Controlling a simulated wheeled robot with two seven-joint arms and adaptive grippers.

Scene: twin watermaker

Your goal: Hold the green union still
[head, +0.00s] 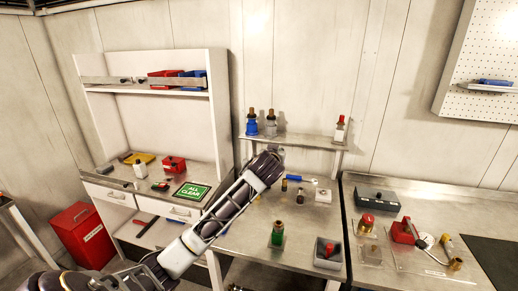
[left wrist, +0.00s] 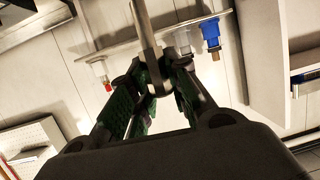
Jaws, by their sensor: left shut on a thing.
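The green union (head: 277,240), a green body with a brass top, stands upright on the middle bench. My left arm comes in from the lower left, and its gripper (head: 271,156) is up near the small shelf, above and behind the union and apart from it. In the left wrist view the left gripper (left wrist: 160,78) is shut on a grey metal tool (left wrist: 145,28) with a long shank, perhaps a wrench. The tool's far end runs out of that picture. The union cannot be made out in the left wrist view. My right gripper is not in view.
The small shelf (head: 300,141) holds a blue bottle (head: 251,127), a grey bottle (head: 270,127) and a white, red-topped bottle (head: 340,133). A grey bin (head: 327,254) stands right of the union. A blue-handled tool (head: 296,179) and small brass fittings lie behind it.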

